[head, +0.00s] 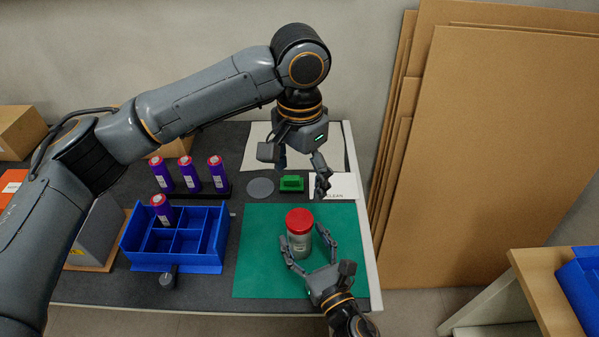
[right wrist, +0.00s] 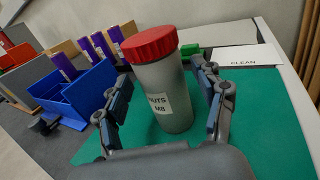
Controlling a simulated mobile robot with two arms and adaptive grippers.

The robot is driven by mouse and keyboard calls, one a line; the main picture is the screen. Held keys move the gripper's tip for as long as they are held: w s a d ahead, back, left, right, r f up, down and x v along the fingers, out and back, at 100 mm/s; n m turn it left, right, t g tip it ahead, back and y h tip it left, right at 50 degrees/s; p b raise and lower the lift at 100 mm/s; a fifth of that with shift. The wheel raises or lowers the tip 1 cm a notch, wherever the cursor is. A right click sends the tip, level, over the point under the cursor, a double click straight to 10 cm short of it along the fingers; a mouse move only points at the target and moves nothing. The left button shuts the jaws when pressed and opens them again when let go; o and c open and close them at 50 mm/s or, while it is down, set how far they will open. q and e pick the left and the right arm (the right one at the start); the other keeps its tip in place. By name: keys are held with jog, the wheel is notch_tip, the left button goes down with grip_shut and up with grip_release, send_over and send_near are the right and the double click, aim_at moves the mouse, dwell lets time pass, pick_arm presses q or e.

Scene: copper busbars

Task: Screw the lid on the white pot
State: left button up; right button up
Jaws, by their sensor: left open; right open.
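The white pot (head: 299,243) stands upright on the green mat (head: 260,270), with the red lid (head: 299,220) on its top. In the right wrist view the pot (right wrist: 176,92) carries a label reading "NUTS M8", and the red lid (right wrist: 149,44) sits over its mouth; I cannot tell how tightly. My right gripper (head: 311,257) is open, its fingers on either side of the pot; contact is not clear. My left gripper (head: 298,178) is open and empty, above and behind the pot, over the area of the green block.
A blue divided bin (head: 137,243) holds one purple cylinder (head: 161,209); several more stand in a rack behind. A green block (head: 291,183), a grey disc (head: 260,188) and a "CLEAN" card (head: 345,186) lie behind the mat. Cardboard sheets (head: 480,150) lean at right.

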jog(key=v, duration=0.9)
jog(key=shift+s+d, duration=0.1)
jog(key=shift+s, duration=0.2)
